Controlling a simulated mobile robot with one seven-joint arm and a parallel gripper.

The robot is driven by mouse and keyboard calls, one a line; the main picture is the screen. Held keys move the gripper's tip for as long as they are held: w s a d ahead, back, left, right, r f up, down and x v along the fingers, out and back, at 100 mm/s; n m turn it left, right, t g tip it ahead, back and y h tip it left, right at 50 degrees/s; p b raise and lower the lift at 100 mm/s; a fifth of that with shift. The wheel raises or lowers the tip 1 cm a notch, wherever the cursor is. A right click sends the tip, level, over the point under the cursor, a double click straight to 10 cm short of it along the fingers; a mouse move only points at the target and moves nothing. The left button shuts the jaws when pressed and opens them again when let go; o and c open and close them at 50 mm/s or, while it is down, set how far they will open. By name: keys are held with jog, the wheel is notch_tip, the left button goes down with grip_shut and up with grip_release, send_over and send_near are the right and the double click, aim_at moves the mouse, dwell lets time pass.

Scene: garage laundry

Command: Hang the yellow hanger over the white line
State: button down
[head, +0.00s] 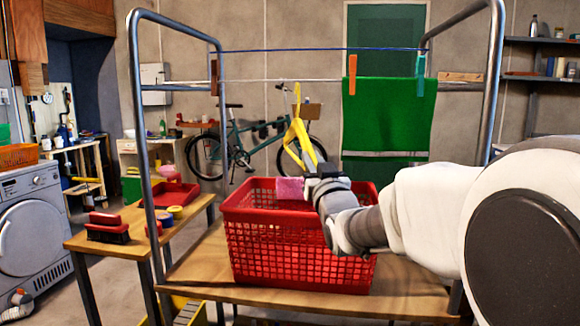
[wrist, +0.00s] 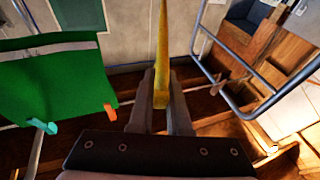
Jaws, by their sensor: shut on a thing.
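The yellow hanger (head: 297,132) is upright in the head view, its top end near the height of the white line (head: 260,80). I cannot tell whether its hook is over the line or only in front of or behind it. My gripper (head: 311,167) is shut on the lower part of the hanger, above the red basket. In the wrist view the hanger (wrist: 162,55) rises edge-on from between the two fingers (wrist: 161,98). The fingers partly hide its held part.
A blue line (head: 280,50) runs above the white one between metal posts (head: 143,130). A green towel (head: 385,115) hangs at right, with orange (head: 352,75) and teal (head: 420,75) pegs. A red basket (head: 290,265) holding pink cloth (head: 290,188) stands below on a wooden shelf.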

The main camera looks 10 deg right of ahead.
jog(key=shift+r+p, duration=1.05)
jog(key=shift+r, duration=1.55)
jog(key=s+f+b, duration=0.1)
jog(key=b, duration=0.1)
jog(key=s+a+f+b, duration=0.1)
jog(key=s+b, duration=0.1)
jog(key=shift+s+f, duration=0.1)
jog(key=shift+f, duration=0.9)
jog(key=c, duration=0.8)
grip_release()
jog(key=shift+s+f, duration=0.15)
